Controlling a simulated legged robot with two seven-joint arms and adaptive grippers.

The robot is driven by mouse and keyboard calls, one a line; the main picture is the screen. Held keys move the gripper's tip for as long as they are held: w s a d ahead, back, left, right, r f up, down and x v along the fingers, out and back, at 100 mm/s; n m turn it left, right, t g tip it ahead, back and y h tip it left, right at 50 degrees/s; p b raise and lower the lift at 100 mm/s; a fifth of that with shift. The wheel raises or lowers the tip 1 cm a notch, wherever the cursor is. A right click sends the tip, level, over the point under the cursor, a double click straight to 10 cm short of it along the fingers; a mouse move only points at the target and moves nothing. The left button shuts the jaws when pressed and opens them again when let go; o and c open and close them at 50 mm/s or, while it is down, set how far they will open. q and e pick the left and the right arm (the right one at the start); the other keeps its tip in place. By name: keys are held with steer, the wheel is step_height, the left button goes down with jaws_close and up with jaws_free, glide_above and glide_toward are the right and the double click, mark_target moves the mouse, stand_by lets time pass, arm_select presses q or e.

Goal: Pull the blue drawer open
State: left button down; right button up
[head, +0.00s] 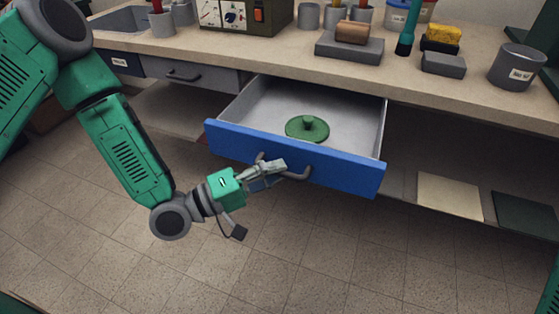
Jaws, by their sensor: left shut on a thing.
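The blue drawer (350,176) is pulled out from under the workbench, and its grey inside shows. A round green lid with a knob (307,128) lies in it. The drawer's grey curved handle (300,175) is on the middle of its blue front. My left gripper (277,168) is at the left part of the handle and is shut on it; the fingers hide some of the handle. My right gripper is not in view.
The bench top (270,62) carries tools, cups and a grey can (517,67). A closed grey drawer (190,75) is to the left. A low shelf with a beige board (449,195) is at right. The tiled floor in front is clear.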

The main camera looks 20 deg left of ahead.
arm_select(q)
steer(key=shift+s+f, duration=0.35)
steer(key=shift+s, duration=0.2)
steer(key=c, duration=1.6)
jaws_free()
steer(key=shift+w, duration=0.1)
steer(key=shift+r, duration=0.15)
steer(key=v, duration=1.2)
steer(key=shift+a, duration=0.1)
steer(key=shift+w, duration=0.1)
